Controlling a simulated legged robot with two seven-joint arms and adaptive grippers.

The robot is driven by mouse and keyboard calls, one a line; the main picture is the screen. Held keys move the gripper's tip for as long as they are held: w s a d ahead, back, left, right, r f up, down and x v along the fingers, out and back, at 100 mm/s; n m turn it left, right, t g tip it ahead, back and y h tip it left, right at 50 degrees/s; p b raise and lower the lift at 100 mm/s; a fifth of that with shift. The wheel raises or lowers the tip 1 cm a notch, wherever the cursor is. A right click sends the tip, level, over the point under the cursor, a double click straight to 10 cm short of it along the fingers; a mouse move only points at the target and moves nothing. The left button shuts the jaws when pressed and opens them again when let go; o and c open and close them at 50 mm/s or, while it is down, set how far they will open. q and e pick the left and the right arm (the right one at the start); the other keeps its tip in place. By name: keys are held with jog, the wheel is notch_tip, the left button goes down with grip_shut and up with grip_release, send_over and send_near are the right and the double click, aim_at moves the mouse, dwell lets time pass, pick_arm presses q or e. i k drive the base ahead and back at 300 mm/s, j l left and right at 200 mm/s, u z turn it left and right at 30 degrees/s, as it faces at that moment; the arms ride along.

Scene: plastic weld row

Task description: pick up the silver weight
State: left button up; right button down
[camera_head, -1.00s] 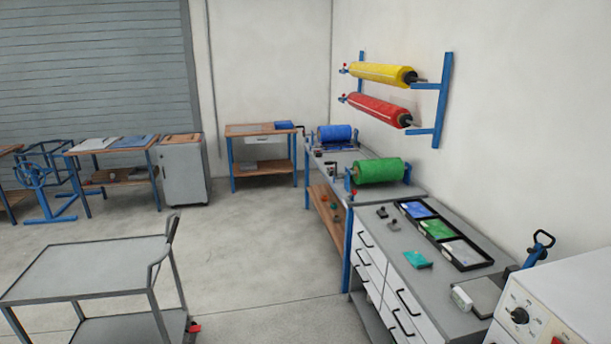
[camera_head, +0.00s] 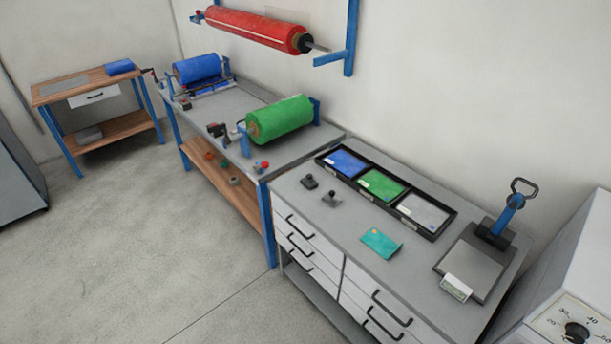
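Two small weights stand on the grey top of the drawer bench, near its left end. One is a dark, flat piece with a knob (camera_head: 309,182). The other is a lighter grey piece with a knob (camera_head: 331,199), just to its right and nearer; it looks like the silver weight, though both are small in the view. Neither of my grippers is in view.
On the bench (camera_head: 370,275) are a black tray (camera_head: 432,236) with blue, green and grey sheets, a teal packet (camera_head: 380,242), and a scale (camera_head: 471,270) with a blue-handled device (camera_head: 507,215). A roll table (camera_head: 250,95) adjoins it. The floor (camera_head: 150,250) in front is clear.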

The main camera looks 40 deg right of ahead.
aim_at(330, 197)
jog(key=i, duration=2.2)
jog(key=i+z, duration=0.2)
jog(key=z, duration=0.2)
jog(key=i+j+z, duration=0.1)
jog(key=z, duration=0.25)
jog(key=i+j+z, duration=0.1)
jog(key=i+z, duration=0.15)
jog(key=z, duration=0.15)
jog(key=i+j+z, duration=0.15)
jog(key=z, duration=0.25)
